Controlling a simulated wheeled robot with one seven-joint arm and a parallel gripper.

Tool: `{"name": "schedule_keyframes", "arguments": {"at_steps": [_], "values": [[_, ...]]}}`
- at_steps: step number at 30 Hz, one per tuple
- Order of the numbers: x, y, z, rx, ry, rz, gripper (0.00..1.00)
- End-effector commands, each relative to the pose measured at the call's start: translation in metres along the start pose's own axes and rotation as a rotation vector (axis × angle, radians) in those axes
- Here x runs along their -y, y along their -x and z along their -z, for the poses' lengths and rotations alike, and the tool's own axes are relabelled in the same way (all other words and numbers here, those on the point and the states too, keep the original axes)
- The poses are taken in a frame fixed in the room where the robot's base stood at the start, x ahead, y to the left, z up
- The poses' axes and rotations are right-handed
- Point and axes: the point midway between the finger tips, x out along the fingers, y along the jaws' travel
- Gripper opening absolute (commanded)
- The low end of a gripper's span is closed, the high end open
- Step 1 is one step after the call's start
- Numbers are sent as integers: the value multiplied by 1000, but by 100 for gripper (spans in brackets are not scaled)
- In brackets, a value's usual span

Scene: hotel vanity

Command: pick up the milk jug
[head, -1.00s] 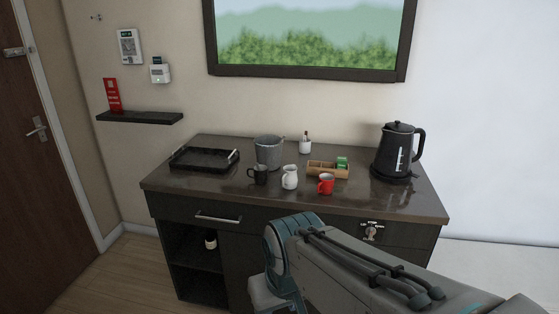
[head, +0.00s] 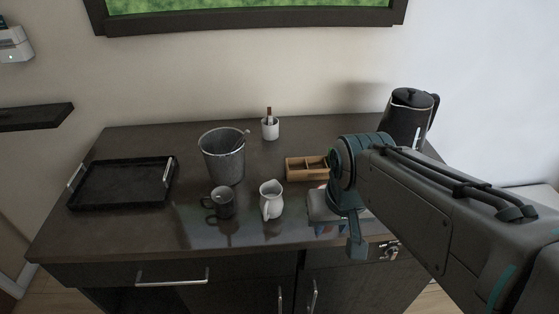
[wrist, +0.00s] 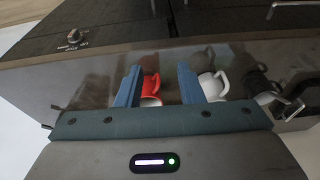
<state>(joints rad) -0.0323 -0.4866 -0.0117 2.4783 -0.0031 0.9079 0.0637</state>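The milk jug (head: 271,201) is small and white and stands upright on the dark vanity top, right of the black mug. In the wrist view the white jug (wrist: 213,87) shows beside the right-hand finger, partly hidden by it. My gripper (wrist: 159,66) is open, its two blue fingers apart with nothing held between them. In the head view my gripper (head: 356,243) is over the front of the vanity top, to the right of the jug and apart from it.
A red mug (wrist: 151,84) shows between the fingers in the wrist view; my arm hides it in the head view. A black mug (head: 221,203), grey bucket (head: 222,158), wooden box (head: 303,168), black tray (head: 122,184) and black kettle (head: 408,117) stand around.

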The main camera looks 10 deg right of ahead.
Motion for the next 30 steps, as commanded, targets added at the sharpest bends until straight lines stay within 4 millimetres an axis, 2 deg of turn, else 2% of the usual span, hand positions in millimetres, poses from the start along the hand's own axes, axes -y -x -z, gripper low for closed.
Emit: {"name": "schedule_keyframes", "arguments": {"at_steps": [2, 9, 15, 18, 22, 30], "values": [[13, 3, 14, 29, -29, 17, 34], [60, 7, 72, 154, -296, 6, 34], [98, 4, 103, 214, -472, -50, 34], [109, 2, 109, 226, -518, -70, 34], [115, -9, 109, 233, -539, -82, 34], [115, -59, 95, 233, -537, -82, 34]]}}
